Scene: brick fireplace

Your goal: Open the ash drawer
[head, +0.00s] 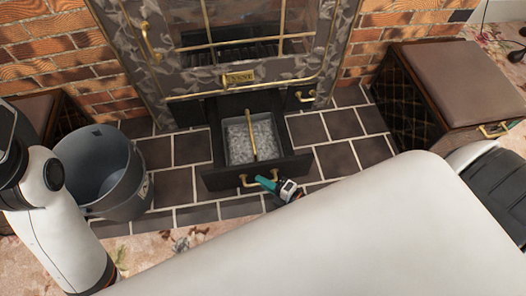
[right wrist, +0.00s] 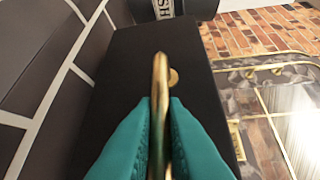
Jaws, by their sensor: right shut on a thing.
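The ash drawer (head: 206,181) stands pulled out from the base of the fireplace, with a black front. A metal pan (head: 229,144) full of grey ash sits in it, with a brass bar across the middle. My right gripper (head: 263,183) has teal fingers and is at the drawer's front. In the right wrist view, my right gripper (right wrist: 158,125) is shut on the brass drawer handle (right wrist: 160,72), one finger on each side. The drawer's dark front (right wrist: 125,65) lies behind it. My left arm shows at the left of the head view, but its gripper is out of view.
A grey bucket (head: 100,165) stands on the dark tiles left of the drawer. Brown-topped boxes stand at the right (head: 450,75) and far left (head: 35,108). Brass-trimmed fireplace doors (head: 240,45) are above. Tiled hearth (head: 340,158) lies clear right of the drawer.

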